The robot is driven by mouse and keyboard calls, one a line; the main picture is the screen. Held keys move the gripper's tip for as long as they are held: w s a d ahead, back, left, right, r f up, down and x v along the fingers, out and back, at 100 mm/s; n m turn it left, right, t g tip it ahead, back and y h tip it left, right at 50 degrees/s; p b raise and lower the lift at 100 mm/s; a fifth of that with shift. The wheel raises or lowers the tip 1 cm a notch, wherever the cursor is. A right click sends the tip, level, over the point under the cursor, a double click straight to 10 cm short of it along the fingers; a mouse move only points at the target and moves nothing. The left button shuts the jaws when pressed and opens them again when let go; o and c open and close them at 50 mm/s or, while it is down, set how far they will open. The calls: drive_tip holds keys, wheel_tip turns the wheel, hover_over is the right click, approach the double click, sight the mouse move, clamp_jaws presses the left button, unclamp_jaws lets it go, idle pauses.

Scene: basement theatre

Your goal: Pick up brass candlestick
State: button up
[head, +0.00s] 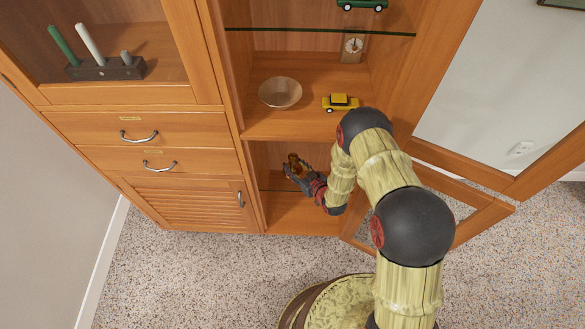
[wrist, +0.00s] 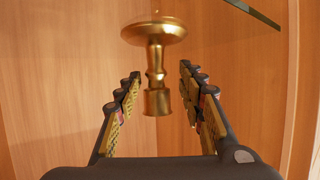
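The brass candlestick (wrist: 156,55) shows in the upper middle of the wrist view, its wide disc at the top and its narrow stem and cup pointing down between my fingers. In the head view a small part of it (head: 293,159) shows inside the lower cabinet compartment, at the end of my gripper (head: 297,172). My gripper (wrist: 158,95) is open, with one finger on each side of the stem and a visible gap on both sides. My arm and fingers hide part of the candlestick in the head view.
A glass shelf edge (wrist: 255,12) is close at upper right. The wooden cabinet (head: 255,215) surrounds my gripper, and its glazed door (head: 465,205) stands open at right. Above are a bowl (head: 280,93), a yellow toy car (head: 341,103), a small clock-like item (head: 352,48) and a green car (head: 362,4).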

sight(288, 164)
drive_tip(key=b+x, duration=0.3)
drive_tip(key=x, duration=0.4)
drive_tip(key=shift+w+d, duration=0.1)
drive_tip(key=shift+d, duration=0.1)
drive_tip(key=shift+r, duration=0.1)
drive_tip(key=shift+c, duration=0.2)
clamp_jaws()
drive_tip(key=shift+w, duration=0.1)
idle(0.4)
